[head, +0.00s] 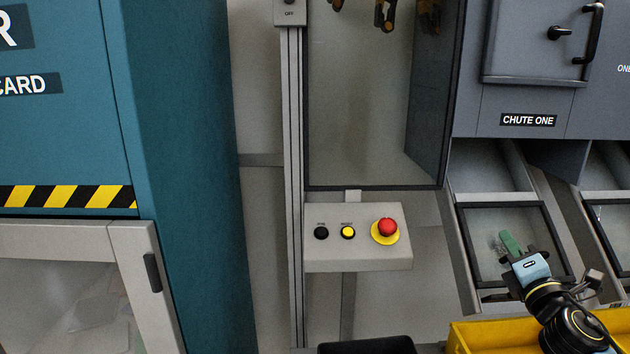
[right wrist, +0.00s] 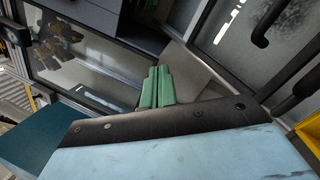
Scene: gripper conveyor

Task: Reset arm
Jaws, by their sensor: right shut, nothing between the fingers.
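My right gripper (head: 509,243) shows at the lower right of the head view, in front of the glazed panel below the "CHUTE ONE" label. In the right wrist view its green fingers (right wrist: 156,86) lie together, shut, with nothing between them. My left gripper is not in view. A grey control box (head: 320,255) stands in the middle of the head view. It carries a black button (head: 321,233), a yellow button (head: 348,232) and a red mushroom button (head: 388,227) on a yellow base.
A yellow bin (head: 480,335) sits below the right gripper. A chute cabinet (head: 482,122) stands at the right, with black handles. A teal cabinet (head: 185,150) fills the left. A glass-fronted enclosure (head: 360,110) is above the control box, with brownish mechanical parts at its top.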

